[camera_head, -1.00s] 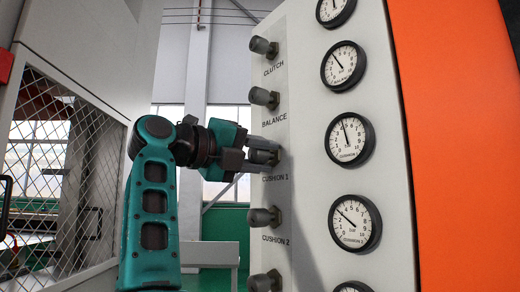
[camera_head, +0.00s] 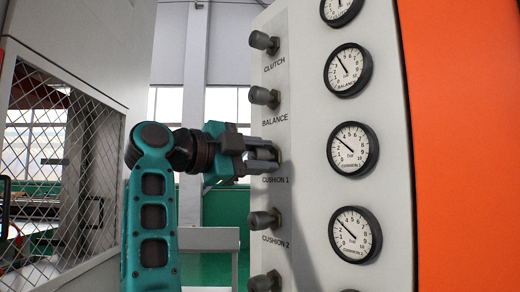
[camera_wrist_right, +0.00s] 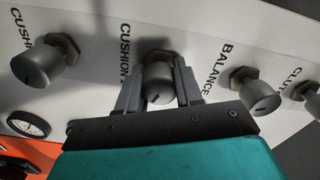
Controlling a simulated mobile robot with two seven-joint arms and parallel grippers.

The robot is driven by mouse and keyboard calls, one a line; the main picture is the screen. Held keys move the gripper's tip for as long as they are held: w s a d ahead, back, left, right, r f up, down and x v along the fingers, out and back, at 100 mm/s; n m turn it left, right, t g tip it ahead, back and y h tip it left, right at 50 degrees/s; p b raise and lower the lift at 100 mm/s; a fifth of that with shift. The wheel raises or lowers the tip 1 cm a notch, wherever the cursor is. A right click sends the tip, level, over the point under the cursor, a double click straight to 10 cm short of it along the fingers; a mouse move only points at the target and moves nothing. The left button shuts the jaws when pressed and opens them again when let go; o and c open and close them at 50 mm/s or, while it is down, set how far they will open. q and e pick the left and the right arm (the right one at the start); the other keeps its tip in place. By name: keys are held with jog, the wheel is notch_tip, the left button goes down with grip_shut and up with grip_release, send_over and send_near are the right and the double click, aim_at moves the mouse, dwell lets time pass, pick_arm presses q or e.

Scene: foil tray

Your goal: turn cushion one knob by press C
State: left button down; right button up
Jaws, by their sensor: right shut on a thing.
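The grey cushion one knob (camera_wrist_right: 159,84) sits between the two fingers of my right gripper (camera_wrist_right: 160,88) in the right wrist view. The gripper is shut on it. In the head view my right gripper (camera_head: 262,157) reaches the panel above the "CUSHION 1" label, and its fingers mostly hide the knob. The cushion 1 gauge (camera_head: 353,150) is to the right of the knob, with its needle pointing to the upper left. My left gripper is in neither view.
On the same panel (camera_head: 300,100) are the clutch knob (camera_head: 263,41), the balance knob (camera_head: 264,96) and the cushion 2 knob (camera_head: 264,219), close above and below. A mesh guard (camera_head: 65,160) stands at the left.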

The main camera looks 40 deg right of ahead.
jog(key=shift+n+p, duration=0.4)
jog(key=shift+n, duration=0.4)
jog(key=o, duration=1)
jog(key=shift+s, duration=0.1)
jog(key=a, duration=1.3)
jog(key=shift+s, duration=0.15)
dwell(1.3)
